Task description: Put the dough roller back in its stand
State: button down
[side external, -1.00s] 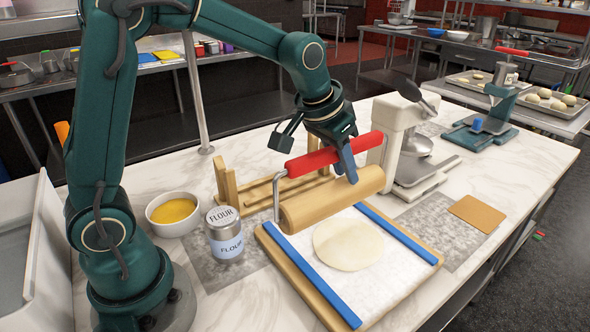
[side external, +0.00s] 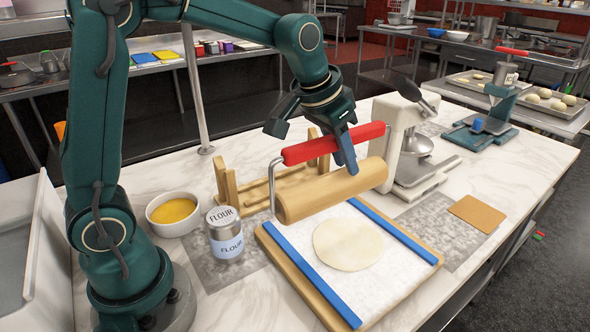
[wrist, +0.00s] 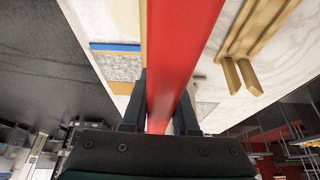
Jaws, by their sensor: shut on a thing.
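The dough roller (side external: 333,189) has a wooden cylinder hung on a metal frame below a red handle (side external: 308,152). My gripper (side external: 346,150) is shut on the red handle; the handle also fills the middle of the wrist view (wrist: 178,50) between the fingers. The roller is held above the back part of the dough board (side external: 285,258). The wooden stand (side external: 228,187) is behind the roller, partly hidden by it, with upright posts at its ends. It also shows at the upper right of the wrist view (wrist: 245,50).
A flat round of dough (side external: 348,243) lies on the board between blue strips. A white mixer (side external: 403,140) stands close at right. The counter's front right is mostly clear.

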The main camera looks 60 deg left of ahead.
jog(key=shift+d+r+m, duration=0.15)
jog(key=shift+r+m, duration=0.25)
jog(key=w+a+r+m, duration=0.1)
jog(key=w+a+r, duration=0.1)
jog(key=a+r, duration=0.55)
jog(key=s+a+n, duration=0.2)
jog(key=a, duration=1)
jog(key=shift+w+a+f, duration=0.1)
jog(key=shift+f, duration=1.1)
jog(key=shift+w+a+f, duration=0.1)
jog(key=shift+f, duration=1.1)
jog(key=shift+f, duration=0.75)
jog(key=shift+f, duration=0.2)
jog(key=shift+f, duration=0.65)
jog(key=shift+f, duration=0.1)
